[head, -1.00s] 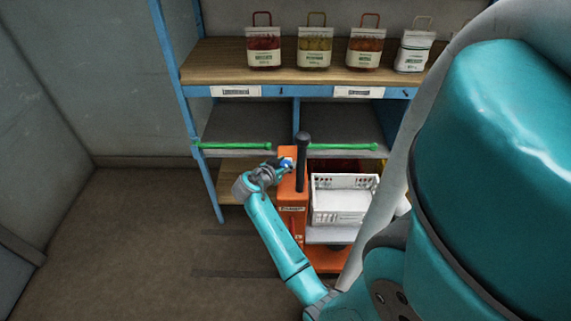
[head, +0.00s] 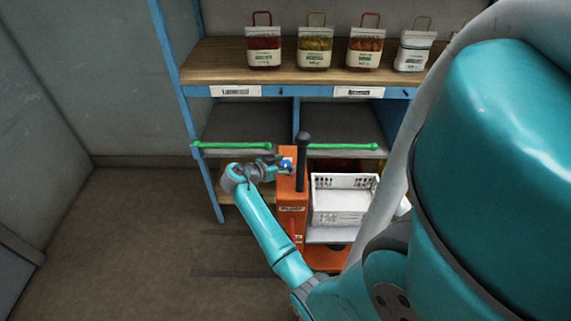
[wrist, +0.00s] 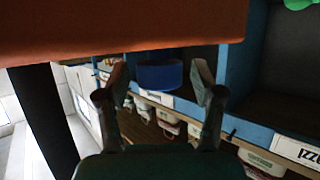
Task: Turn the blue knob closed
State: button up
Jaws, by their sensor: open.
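The blue knob (head: 286,162) sits on the upper part of an orange upright unit (head: 292,215). In the head view it is small and partly hidden by my gripper (head: 275,165), which is at its left. In the wrist view the knob (wrist: 158,77) shows as a short blue cylinder beside the orange surface (wrist: 120,28). My gripper (wrist: 160,80) is open there, one finger on each side of the knob, with visible gaps. I see no contact. The knob's turn position cannot be told.
A black upright handle (head: 303,160) rises just right of the knob. A white basket (head: 340,203) stands further right. Green bars (head: 235,145) cross the blue-framed shelf behind; several pouches stand on its wooden top (head: 220,65). Floor at left is clear.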

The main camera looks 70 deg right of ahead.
jog(key=shift+a+r, duration=0.1)
jog(key=v, duration=1.1)
jog(key=shift+w+a, duration=0.25)
jog(key=shift+a, duration=0.05)
jog(key=s+a+f+n+t, duration=0.1)
jog(key=a+f+n+t, duration=0.7)
jog(key=a+f+n, duration=0.3)
jog(key=s+a+f+n+t+y, duration=0.2)
jog(key=a+f+n+t, duration=0.1)
jog(key=a, duration=0.3)
jog(key=s+a+f+n+t+y, duration=0.2)
jog(key=s+a+n+t, duration=0.1)
jog(key=a, duration=0.4)
jog(key=s+a+r+n+t+y, duration=0.2)
jog(key=s+a+n+y, duration=0.15)
jog(key=a, duration=0.35)
jog(key=s+a+r+n+t+y, duration=0.1)
jog(key=s+a+r, duration=0.3)
jog(key=r, duration=0.5)
jog(key=s+a+r+n+t+y, duration=0.2)
jog(key=s+a+r+t+y, duration=0.1)
jog(key=s+r, duration=0.6)
jog(key=a+t, duration=0.1)
jog(key=a, duration=0.1)
jog(key=shift+a+r, duration=0.3)
jog(key=shift+r, duration=0.1)
